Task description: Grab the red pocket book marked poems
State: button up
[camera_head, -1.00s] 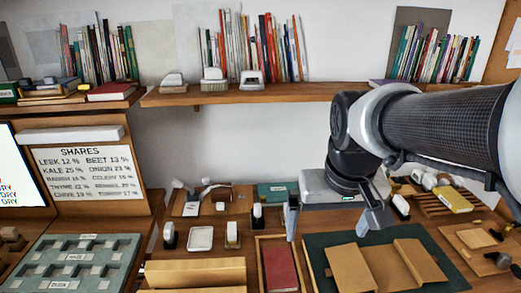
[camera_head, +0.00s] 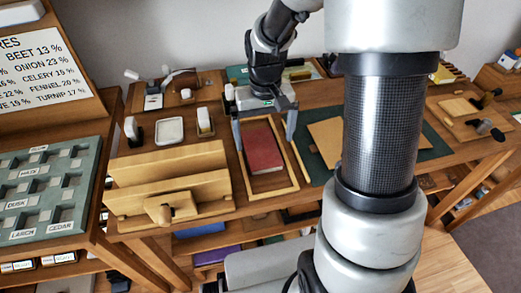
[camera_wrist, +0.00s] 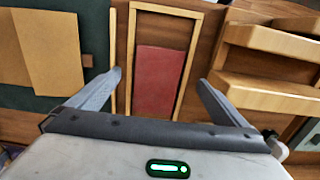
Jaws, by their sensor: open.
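The red book (camera_head: 263,148) lies flat in a shallow light-wood tray (camera_head: 285,186) on the workbench. No lettering is readable on its cover. My gripper (camera_head: 264,134) is above the tray with its two fingers apart, one toward each long side, and nothing between them. In the wrist view the book (camera_wrist: 158,82) shows between the fingers of my gripper (camera_wrist: 160,80), farther off than the fingertips. The wooden tray also shows there (camera_wrist: 168,7). The book's near end is hidden behind the gripper body in the wrist view.
A wooden stepped holder (camera_head: 165,180) stands left of the tray. A thin wooden strip (camera_head: 300,162) and a dark green mat (camera_head: 431,142) with brown card (camera_head: 325,140) lie to the right. A white dish (camera_head: 169,130) and small stamps stand behind the holder.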

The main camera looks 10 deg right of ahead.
aim_at(265, 158)
notch_tip(265, 158, down, 8)
jog(key=shift+d+r+b, duration=0.1)
jog(key=shift+r+b, duration=0.05)
jog(key=shift+b, duration=0.7)
jog(key=shift+w+r, duration=0.1)
jog(key=c, duration=1.3)
